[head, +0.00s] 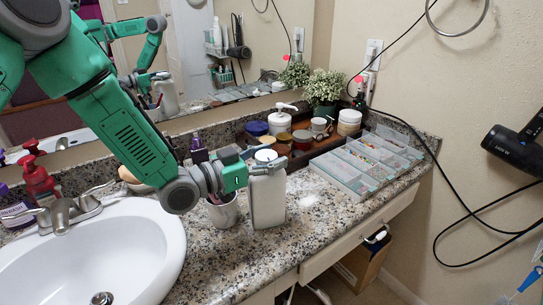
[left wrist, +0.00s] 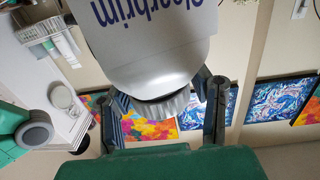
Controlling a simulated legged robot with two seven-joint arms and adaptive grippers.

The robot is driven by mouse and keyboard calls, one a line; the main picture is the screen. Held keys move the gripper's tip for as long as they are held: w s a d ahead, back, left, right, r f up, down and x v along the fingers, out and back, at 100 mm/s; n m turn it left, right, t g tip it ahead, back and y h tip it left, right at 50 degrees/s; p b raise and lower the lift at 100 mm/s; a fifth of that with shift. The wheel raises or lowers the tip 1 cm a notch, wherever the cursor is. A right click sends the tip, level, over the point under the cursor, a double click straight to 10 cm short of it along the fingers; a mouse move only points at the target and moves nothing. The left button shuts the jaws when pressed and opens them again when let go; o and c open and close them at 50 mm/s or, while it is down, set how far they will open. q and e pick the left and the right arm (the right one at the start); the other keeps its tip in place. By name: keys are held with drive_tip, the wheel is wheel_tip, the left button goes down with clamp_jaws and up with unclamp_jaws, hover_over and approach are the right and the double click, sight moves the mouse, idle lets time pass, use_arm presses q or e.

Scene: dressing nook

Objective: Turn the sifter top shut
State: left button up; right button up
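The sifter container is a pale grey-white bottle (head: 268,198) that stands upright on the speckled counter, right of the sink. In the left wrist view the bottle (left wrist: 150,40) appears upside down, with dark blue lettering. Its ribbed grey top (left wrist: 165,108) lies between the fingers of my left gripper (left wrist: 165,95). The fingers are spread to either side of the top, and a gap shows between the top and the right finger. In the head view my left gripper (head: 258,162) is at the bottle's upper end and partly hides it. My right gripper is not in view.
Behind are a wooden tray of jars, a pump bottle (head: 280,120) and a plant (head: 323,87). A clear compartment box (head: 345,175) lies to the right. The sink (head: 125,250) is at left; the counter in front is clear.

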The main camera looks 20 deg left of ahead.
sight(267, 153)
use_arm(q)
drive_tip(key=shift+o, duration=0.2)
drive_tip(key=shift+a, duration=0.4)
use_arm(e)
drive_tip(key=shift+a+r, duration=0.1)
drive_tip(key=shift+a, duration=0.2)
use_arm(q)
drive_tip(key=shift+d+r, duration=0.1)
drive_tip(key=shift+r, duration=0.2)
wheel_tip(267, 153, up, 8)
drive_tip(key=shift+r, duration=0.15)
drive_tip(key=shift+a+r, duration=0.25)
drive_tip(key=shift+r, duration=0.2)
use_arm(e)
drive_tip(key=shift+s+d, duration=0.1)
use_arm(q)
drive_tip(key=shift+w, duration=0.1)
